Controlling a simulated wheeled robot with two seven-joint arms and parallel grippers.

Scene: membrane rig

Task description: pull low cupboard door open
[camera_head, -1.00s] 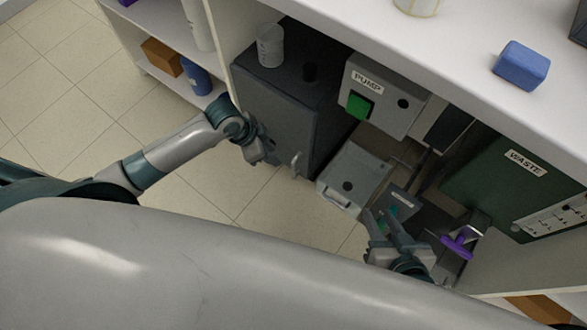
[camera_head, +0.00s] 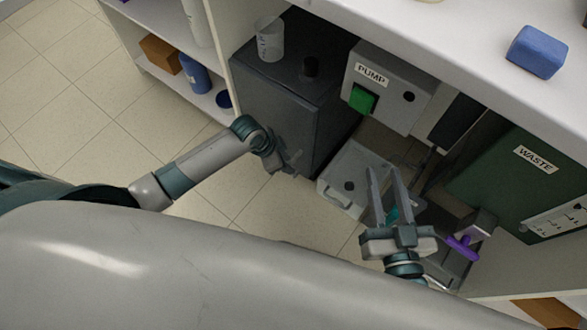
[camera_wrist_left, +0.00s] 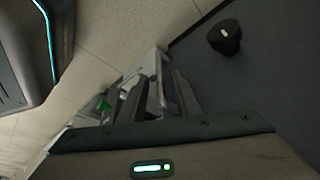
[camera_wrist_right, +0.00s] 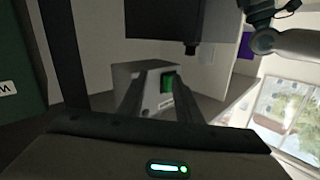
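A dark grey cabinet (camera_head: 270,118) stands low under the white counter. Its flat front faces the open floor, and I cannot tell where a door edge runs. My left gripper (camera_head: 293,162) is beside the cabinet's lower front corner. Its fingers (camera_wrist_left: 155,95) are apart in the left wrist view, with no clear object held. That view also shows a dark panel (camera_wrist_left: 270,85) bearing a black round knob (camera_wrist_left: 225,37). My right gripper (camera_head: 386,182) is open and empty, its two long fingers in front of a light grey box (camera_head: 341,188) with a handle.
A pump box (camera_head: 388,88) with a green button, a green waste container (camera_head: 505,180) and a purple-handled item (camera_head: 462,246) crowd the right. Tiled floor (camera_head: 95,115) is clear at left.

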